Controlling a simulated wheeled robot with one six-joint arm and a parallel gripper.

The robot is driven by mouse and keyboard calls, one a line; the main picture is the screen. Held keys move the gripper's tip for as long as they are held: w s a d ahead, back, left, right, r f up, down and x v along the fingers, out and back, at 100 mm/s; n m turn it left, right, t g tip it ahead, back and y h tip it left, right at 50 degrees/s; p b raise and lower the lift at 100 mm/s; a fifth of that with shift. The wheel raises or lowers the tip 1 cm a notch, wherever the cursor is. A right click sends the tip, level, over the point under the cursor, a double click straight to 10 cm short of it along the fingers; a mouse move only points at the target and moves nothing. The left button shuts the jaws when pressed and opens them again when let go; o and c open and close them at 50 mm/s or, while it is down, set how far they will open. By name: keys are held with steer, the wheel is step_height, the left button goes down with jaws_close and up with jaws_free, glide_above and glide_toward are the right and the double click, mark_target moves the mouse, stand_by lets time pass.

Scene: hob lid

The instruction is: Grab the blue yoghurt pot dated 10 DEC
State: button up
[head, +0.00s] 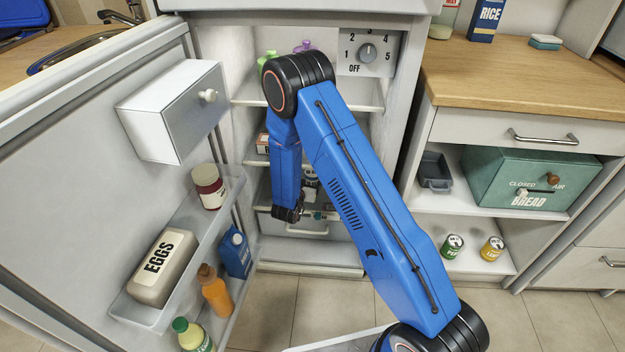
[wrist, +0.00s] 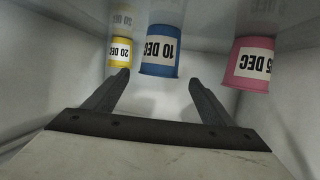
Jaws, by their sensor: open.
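The blue yoghurt pot (wrist: 161,42) labelled 10 DEC stands in the fridge, its label upside down in the wrist view. My gripper (wrist: 160,78) is open and empty, its two fingers pointing towards the blue pot. The pot appears between the fingertips, just beyond them; I cannot tell the exact gap. A yellow pot (wrist: 119,51) labelled 20 DEC is close on its left. A pink pot (wrist: 250,66) is on its right, past a wider gap; its label is partly hidden. In the head view my arm hides most of the pots.
A shelf (head: 352,94) is above my gripper, and a drawer (head: 300,227) is below. Pale fridge walls flank the pots.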

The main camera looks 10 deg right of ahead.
mark_target(311, 175)
steer(key=shift+f+x, duration=0.15)
steer(key=shift+x, duration=1.35)
steer(key=shift+f+x, duration=0.1)
steer(key=shift+x, duration=1.4)
steer(key=shift+s, duration=0.15)
steer(key=c, duration=1.2)
steer(key=shift+c, duration=0.4)
steer(key=shift+r, duration=0.1)
